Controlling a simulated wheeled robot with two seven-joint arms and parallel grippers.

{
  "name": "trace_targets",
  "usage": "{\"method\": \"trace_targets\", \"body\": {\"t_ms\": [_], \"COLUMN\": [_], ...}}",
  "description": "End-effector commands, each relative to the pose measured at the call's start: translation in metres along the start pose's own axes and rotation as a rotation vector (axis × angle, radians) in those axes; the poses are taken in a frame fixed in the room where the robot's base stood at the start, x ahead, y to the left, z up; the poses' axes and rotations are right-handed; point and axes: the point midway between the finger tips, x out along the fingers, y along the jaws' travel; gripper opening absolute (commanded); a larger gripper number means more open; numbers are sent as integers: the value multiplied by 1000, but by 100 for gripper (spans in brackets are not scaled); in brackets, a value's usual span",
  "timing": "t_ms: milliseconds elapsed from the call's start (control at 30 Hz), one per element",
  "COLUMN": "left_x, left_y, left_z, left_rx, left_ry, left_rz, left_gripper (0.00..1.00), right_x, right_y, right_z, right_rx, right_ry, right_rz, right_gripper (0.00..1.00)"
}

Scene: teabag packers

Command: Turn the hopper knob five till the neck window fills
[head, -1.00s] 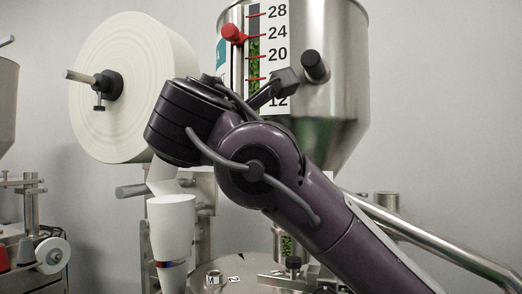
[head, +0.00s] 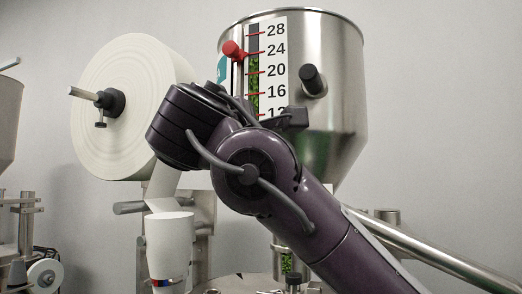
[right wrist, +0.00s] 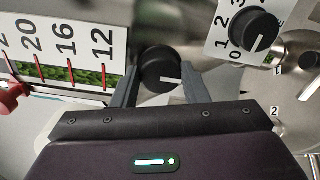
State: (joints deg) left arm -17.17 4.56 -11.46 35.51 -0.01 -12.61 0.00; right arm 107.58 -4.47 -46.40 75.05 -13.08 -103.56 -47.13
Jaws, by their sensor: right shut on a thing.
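The steel hopper (head: 340,120) stands at the upper right with a tall level window (head: 255,85) showing green leaf beside a numbered scale. In the right wrist view a black knob (right wrist: 158,66) with a white pointer mark sits between the fingers of my right gripper (right wrist: 160,76), which is shut on it. The pointer points right in that view. In the head view my right arm crosses the front and hides the fingers and this knob. The neck window (head: 287,263) below the hopper shows green; its full height is hard to judge. My left gripper is out of view.
Another black knob (head: 313,79) sticks out of the hopper's right side. A numbered dial (right wrist: 257,30) is at the upper right of the wrist view. A red pointer (head: 232,50) marks the scale.

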Motion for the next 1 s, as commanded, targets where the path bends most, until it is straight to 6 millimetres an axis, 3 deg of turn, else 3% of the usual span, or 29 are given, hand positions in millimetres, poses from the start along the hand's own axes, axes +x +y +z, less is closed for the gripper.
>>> {"method": "trace_targets", "body": {"t_ms": [167,200,367,700,1000], "left_x": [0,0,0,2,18], "left_y": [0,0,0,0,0], "left_z": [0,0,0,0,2], "left_rx": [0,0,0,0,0], "left_ry": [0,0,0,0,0], "left_rz": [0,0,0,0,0], "left_gripper": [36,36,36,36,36], "right_x": [0,0,0,-4,-53], "right_y": [0,0,0,-1,-2], "right_z": [0,0,0,-1,-1], "right_rx": [0,0,-1,-1,-1], "right_ry": [0,0,0,1,3], "right_rz": [0,0,0,1,3], "right_gripper": [18,42,62,62,62]}}
